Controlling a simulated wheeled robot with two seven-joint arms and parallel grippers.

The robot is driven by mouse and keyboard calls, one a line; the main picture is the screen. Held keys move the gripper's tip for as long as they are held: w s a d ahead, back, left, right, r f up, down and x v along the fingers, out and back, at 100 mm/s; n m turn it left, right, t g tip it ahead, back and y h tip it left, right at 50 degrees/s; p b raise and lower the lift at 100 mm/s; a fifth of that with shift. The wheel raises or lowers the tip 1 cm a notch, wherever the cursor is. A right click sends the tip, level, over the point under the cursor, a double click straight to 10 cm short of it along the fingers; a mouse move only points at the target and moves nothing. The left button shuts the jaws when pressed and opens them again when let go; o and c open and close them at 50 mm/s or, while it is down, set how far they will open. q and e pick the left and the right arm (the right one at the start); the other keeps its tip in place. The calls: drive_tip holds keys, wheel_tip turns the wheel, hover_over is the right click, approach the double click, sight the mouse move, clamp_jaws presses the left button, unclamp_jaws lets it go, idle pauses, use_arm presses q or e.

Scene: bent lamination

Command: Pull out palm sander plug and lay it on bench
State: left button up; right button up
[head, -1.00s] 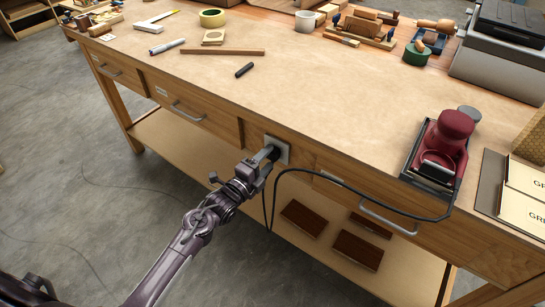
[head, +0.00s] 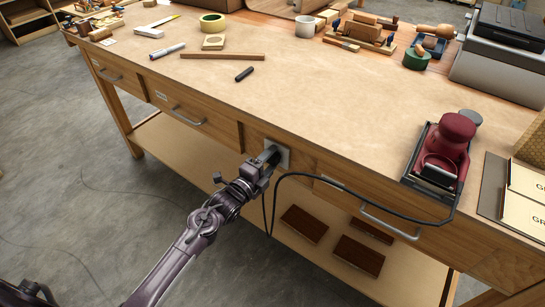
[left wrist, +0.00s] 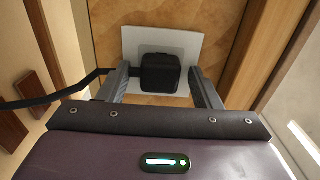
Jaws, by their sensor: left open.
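The palm sander (head: 446,147) is dark red and sits in a black tray at the right end of the bench (head: 330,110). Its black cord (head: 350,192) runs off the front edge and along the bench front. The black plug (left wrist: 160,73) sits against a pale outlet plate (left wrist: 186,44) on the bench front. The plate also shows in the head view (head: 283,153). My left gripper (left wrist: 164,88) is open, with one finger on each side of the plug and gaps visible between. In the head view my left gripper (head: 266,160) is at the outlet. My right gripper is not in view.
A drawer handle (head: 390,222) is right of the outlet and another (head: 188,115) is left. Dark wood blocks (head: 358,255) lie on the lower shelf. A black marker (head: 244,74) and a wood strip (head: 222,56) lie on the bench top. The front middle of the top is clear.

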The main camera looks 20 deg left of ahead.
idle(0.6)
use_arm(q)
clamp_jaws()
drive_tip(key=p+v, duration=0.3)
drive_tip(key=v, duration=0.3)
idle(1.1)
